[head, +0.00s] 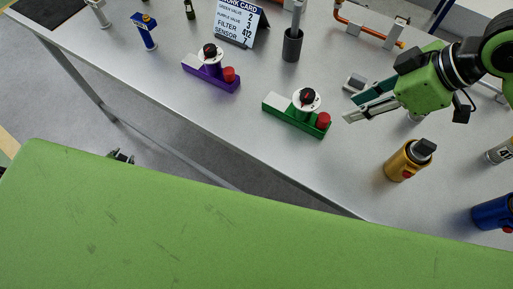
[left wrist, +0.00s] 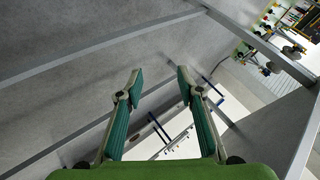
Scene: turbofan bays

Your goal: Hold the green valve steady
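The green valve (head: 292,115) sits on the grey table in the head view. It has a green base, a white dial with a black and red knob, and a red cap at its right end. My right gripper (head: 352,110) comes in from the right, just right of the valve. Its fingers look parted, empty and apart from the valve. My left gripper (left wrist: 158,80) shows only in the left wrist view. Its teal-padded fingers are spread wide with nothing between them, and the valve is not in that view.
A purple valve (head: 210,76) stands to the left on the table (head: 255,85). A yellow canister (head: 405,164) and a blue canister (head: 492,213) stand to the right. A grey cup (head: 292,46), a work card (head: 238,24) and orange piping (head: 368,28) are behind.

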